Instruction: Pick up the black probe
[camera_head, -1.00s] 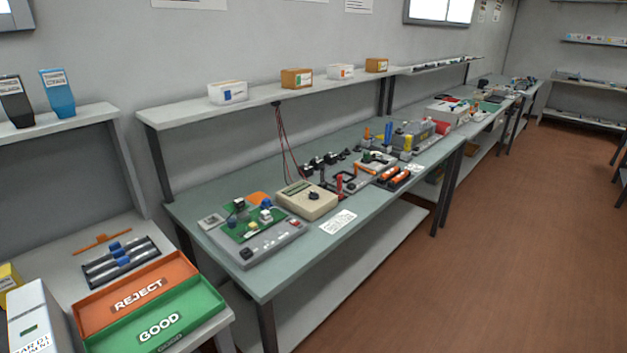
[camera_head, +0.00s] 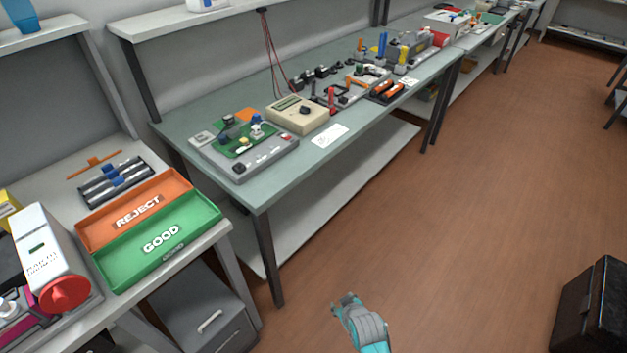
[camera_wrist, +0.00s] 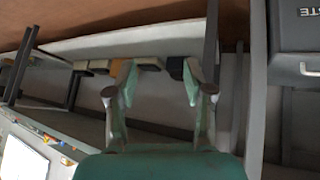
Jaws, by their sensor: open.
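A thin dark upright piece (camera_head: 313,91) stands on the green bench behind the beige meter's right side; it may be the black probe, but it is too small to be sure. A red probe-like piece (camera_head: 331,98) stands just right of it. The beige meter (camera_head: 298,114) has a dark dial and a small display. My gripper (camera_head: 344,298) is low over the floor in front of the bench, well apart from these pieces. In the wrist view my gripper (camera_wrist: 158,92) is open and empty, facing the bench's underside and lower shelf; no probe shows there.
The green bench top (camera_head: 228,187) carries a circuit board fixture (camera_head: 240,158), and red leads (camera_head: 272,60) hang behind the meter. Brown floor (camera_head: 480,190) is open at right; a black case (camera_head: 590,310) stands there.

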